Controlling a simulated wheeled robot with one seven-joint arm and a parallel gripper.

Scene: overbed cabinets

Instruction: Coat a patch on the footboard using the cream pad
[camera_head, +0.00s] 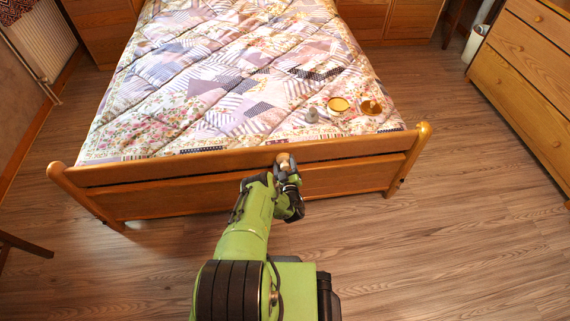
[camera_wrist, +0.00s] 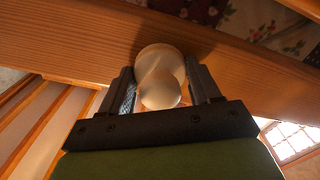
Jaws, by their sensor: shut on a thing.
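The wooden footboard (camera_head: 200,167) runs across the near end of the bed, with two rails and a post at each side. My gripper (camera_head: 286,168) is at its upper rail, near the middle. In the wrist view my gripper (camera_wrist: 163,92) is shut on the cream pad (camera_wrist: 160,62), a pale round piece with a rounded knob. The pad's far face is against or very close to the footboard wood (camera_wrist: 70,45); I cannot tell if it touches. The pad (camera_head: 283,158) also shows as a small pale spot in the head view. No coated patch can be made out.
On the quilt (camera_head: 220,80) near the footboard stand a small grey object (camera_head: 312,115), a yellow round dish (camera_head: 338,104) and an orange-brown dish (camera_head: 371,107). A wooden dresser (camera_head: 525,70) is at the right. The floor (camera_head: 430,240) before the footboard is clear.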

